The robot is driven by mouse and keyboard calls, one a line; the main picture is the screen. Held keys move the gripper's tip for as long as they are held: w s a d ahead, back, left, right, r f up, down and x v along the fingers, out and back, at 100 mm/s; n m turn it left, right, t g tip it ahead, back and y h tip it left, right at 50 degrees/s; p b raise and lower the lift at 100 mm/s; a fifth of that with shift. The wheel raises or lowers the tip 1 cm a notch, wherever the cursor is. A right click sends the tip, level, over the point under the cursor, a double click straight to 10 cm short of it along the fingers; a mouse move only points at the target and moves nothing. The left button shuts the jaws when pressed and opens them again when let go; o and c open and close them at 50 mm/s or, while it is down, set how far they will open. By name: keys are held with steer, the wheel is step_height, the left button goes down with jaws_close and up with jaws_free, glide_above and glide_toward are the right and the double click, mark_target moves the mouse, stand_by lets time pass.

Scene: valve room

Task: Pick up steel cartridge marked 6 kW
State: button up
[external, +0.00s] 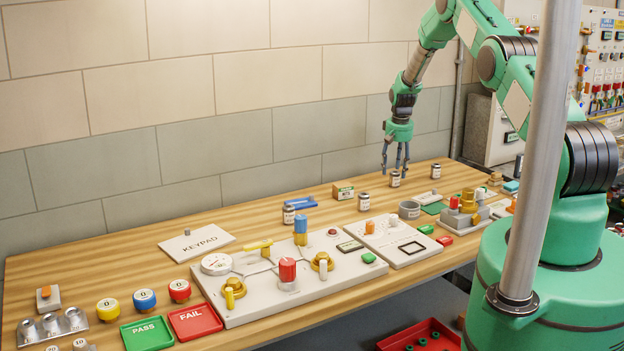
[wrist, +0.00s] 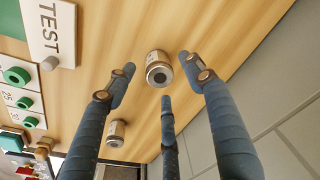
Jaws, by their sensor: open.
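Several small steel cartridges with pale labels stand on the wooden table; I cannot read a 6 kW mark on any. One cartridge (external: 395,179) stands just under my gripper (external: 396,167). Others are a cartridge (external: 364,202) nearer the middle, a cartridge (external: 289,214) further left and a cartridge (external: 436,171) to the right. In the wrist view, one cartridge (wrist: 158,72) lies between the spread fingertips of my gripper (wrist: 158,64), apart from them, with its top facing me. A second cartridge (wrist: 116,132) is lower left, beside a finger. My gripper is open and empty.
A white TEST plate (wrist: 51,30) is at the left of the wrist view. The tiled wall (external: 200,95) runs behind the table (external: 130,225).

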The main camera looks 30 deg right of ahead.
mark_target(395, 172)
steer(key=shift+w+d+f, duration=0.1)
steer(key=shift+w+f, duration=0.05)
steer(key=shift+f, duration=1.65)
jaws_close()
